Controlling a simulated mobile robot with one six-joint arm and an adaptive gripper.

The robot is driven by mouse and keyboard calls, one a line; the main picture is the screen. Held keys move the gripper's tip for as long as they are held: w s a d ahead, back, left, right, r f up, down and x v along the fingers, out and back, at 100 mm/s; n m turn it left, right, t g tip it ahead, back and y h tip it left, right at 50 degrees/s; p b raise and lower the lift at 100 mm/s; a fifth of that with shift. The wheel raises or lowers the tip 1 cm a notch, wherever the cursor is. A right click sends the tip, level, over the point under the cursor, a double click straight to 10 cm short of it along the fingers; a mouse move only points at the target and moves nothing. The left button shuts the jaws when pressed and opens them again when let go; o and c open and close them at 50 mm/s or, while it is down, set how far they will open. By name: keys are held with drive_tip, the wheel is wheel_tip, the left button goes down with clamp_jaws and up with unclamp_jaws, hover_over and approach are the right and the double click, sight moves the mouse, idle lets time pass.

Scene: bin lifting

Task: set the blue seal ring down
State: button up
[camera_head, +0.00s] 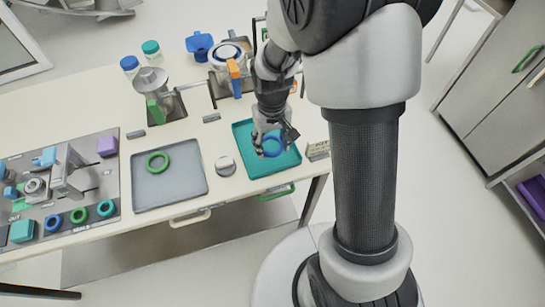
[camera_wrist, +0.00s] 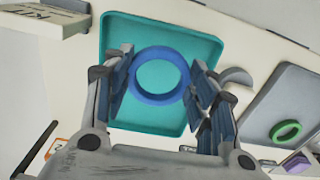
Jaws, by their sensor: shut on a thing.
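The blue seal ring (camera_wrist: 160,98) is between the two fingers of my gripper (camera_wrist: 158,90) in the wrist view. The gripper is shut on the ring's sides. In the head view the blue ring (camera_head: 272,147) shows at the fingertips of my gripper (camera_head: 268,138), over the teal tray (camera_head: 287,162). The teal tray (camera_wrist: 195,22) also lies behind the ring in the wrist view. I cannot tell whether the ring touches the tray floor. Part of the tray is hidden by my gripper.
A grey tray (camera_head: 180,190) with a green ring (camera_head: 157,161) lies left of the teal tray, with a round silver piece (camera_head: 226,166) between them. A small labelled block (camera_head: 317,151) stands to the right. Jars and fixtures stand behind.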

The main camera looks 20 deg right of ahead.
sight(272, 161)
drive_tip(key=shift+f+b, duration=0.85)
drive_tip(key=shift+f, duration=2.35)
drive_tip(key=shift+f, duration=0.2)
drive_tip(key=o, duration=0.9)
drive_tip(key=shift+c, duration=0.2)
drive_tip(key=shift+r, duration=0.15)
